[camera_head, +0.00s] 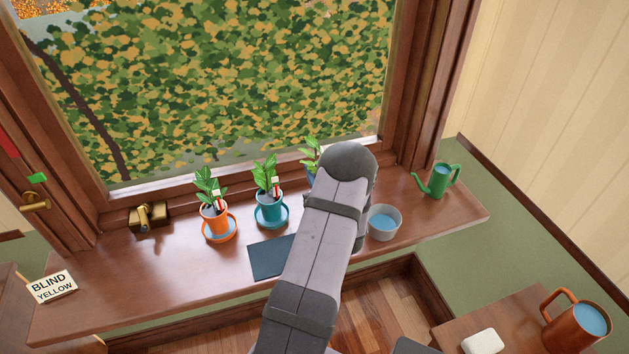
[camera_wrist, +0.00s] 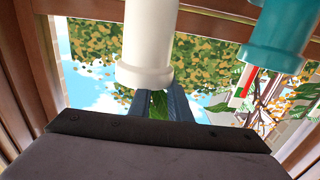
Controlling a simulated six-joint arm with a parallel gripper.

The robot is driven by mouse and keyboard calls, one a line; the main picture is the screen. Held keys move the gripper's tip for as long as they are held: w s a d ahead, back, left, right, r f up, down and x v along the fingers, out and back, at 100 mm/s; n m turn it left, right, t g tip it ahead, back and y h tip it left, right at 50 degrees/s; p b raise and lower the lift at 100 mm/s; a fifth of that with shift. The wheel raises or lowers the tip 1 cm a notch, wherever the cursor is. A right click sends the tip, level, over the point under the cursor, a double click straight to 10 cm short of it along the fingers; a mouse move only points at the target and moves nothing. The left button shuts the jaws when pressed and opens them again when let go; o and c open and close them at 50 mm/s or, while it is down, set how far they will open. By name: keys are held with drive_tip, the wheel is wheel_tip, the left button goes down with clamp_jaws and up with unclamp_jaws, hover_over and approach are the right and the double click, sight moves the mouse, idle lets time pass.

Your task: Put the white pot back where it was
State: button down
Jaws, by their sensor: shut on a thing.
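The white pot (camera_wrist: 148,45) fills the upper middle of the wrist view, its rim close to my fingers. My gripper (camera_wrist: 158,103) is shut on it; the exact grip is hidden. A green leaf (camera_wrist: 159,101) shows between the fingers below the rim. I cannot tell whether the white pot touches the sill.
On the sill (camera_head: 165,270), left of my arm, stand a teal pot (camera_head: 270,211) and an orange pot (camera_head: 215,224), near a dark mat (camera_head: 268,259). To the right are a water bowl (camera_head: 384,225) and a green watering can (camera_head: 437,183). A sign (camera_head: 53,287) stands far left.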

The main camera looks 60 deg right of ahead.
drive_tip(key=shift+f+p, duration=0.4)
drive_tip(key=shift+f, duration=1.55)
drive_tip(key=shift+f, duration=0.2)
drive_tip(key=c, duration=1.6)
unclamp_jaws()
drive_tip(key=shift+c, duration=0.2)
